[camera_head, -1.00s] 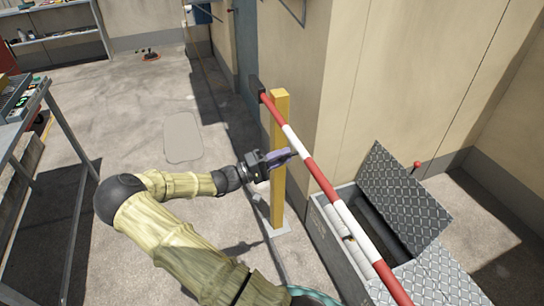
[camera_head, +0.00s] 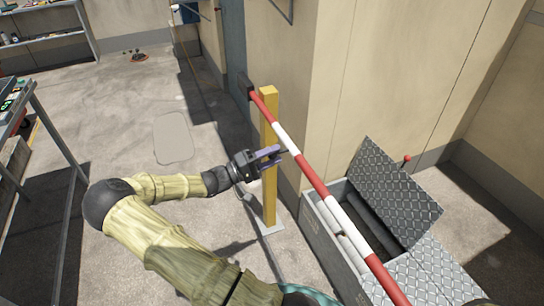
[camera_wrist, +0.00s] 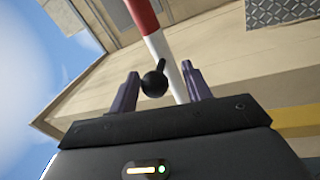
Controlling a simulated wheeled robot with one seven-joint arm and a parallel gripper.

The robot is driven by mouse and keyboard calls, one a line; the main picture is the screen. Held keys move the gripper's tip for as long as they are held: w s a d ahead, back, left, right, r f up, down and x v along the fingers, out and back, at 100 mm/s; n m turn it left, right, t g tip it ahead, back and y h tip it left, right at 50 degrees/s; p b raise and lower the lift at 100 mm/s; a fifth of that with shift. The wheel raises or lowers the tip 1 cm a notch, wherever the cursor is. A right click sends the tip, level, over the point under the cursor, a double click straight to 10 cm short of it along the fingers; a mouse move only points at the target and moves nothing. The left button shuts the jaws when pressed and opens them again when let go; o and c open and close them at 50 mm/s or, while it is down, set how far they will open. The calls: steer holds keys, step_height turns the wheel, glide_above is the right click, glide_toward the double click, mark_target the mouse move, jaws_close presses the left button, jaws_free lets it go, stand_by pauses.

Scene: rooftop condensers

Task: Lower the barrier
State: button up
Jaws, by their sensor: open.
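The barrier is a red and white striped pole (camera_head: 311,172) running from a yellow post (camera_head: 269,160) down across the right of the head view. A dark block sits at its upper end. In the wrist view the pole (camera_wrist: 160,50) rises between my fingers, with a black ball knob (camera_wrist: 154,83) in front of it. My gripper (camera_head: 275,155) is open, its purple fingers beside the post and close to the pole. In the wrist view the fingers (camera_wrist: 158,90) stand either side of the knob and the pole. I cannot tell whether they touch either.
A metal chest (camera_head: 325,215) with an open tread-plate lid (camera_head: 395,195) lies behind the pole. A beige wall (camera_head: 400,80) stands behind it. A metal table (camera_head: 50,140) is at the left, shelves (camera_head: 45,38) at the back left.

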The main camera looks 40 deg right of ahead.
steer(key=v, duration=1.7)
steer(key=shift+a, duration=0.2)
steer(key=shift+s+f, duration=0.1)
steer(key=shift+f, duration=0.1)
